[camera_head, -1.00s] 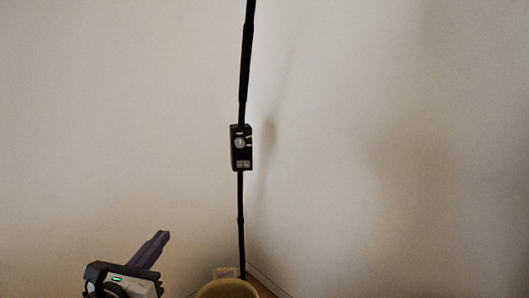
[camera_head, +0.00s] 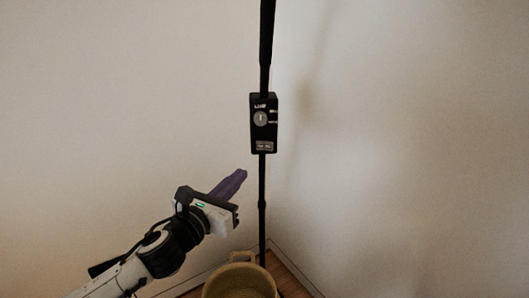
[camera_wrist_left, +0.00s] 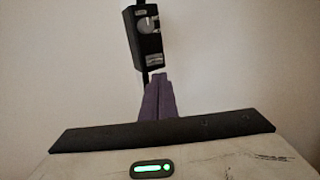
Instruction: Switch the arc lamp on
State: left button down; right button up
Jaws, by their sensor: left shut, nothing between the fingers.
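The arc lamp's black pole (camera_head: 262,200) stands upright in the room's corner. A black switch box (camera_head: 263,138) is fixed on the pole, with a round grey knob (camera_head: 260,118) and a pale label below it. In the left wrist view the switch box (camera_wrist_left: 148,45) is above the fingertips, its knob (camera_wrist_left: 146,25) near the top. My left gripper (camera_head: 242,173) has purple fingers, shut and empty, pointing up and right. It is below and left of the box, apart from it in the head view. My right gripper is not in view.
A yellowish basket (camera_head: 240,281) with a handle stands on the wooden floor at the foot of the pole. Pale walls (camera_head: 110,110) meet behind the pole. The space left of the switch box is clear.

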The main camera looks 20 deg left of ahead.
aim_at(269, 146)
pick_arm(q)
jog(key=w, duration=0.4)
jog(key=w+d, duration=0.1)
jog(key=w, duration=0.4)
jog(key=w+d, duration=0.1)
jog(key=w, duration=0.4)
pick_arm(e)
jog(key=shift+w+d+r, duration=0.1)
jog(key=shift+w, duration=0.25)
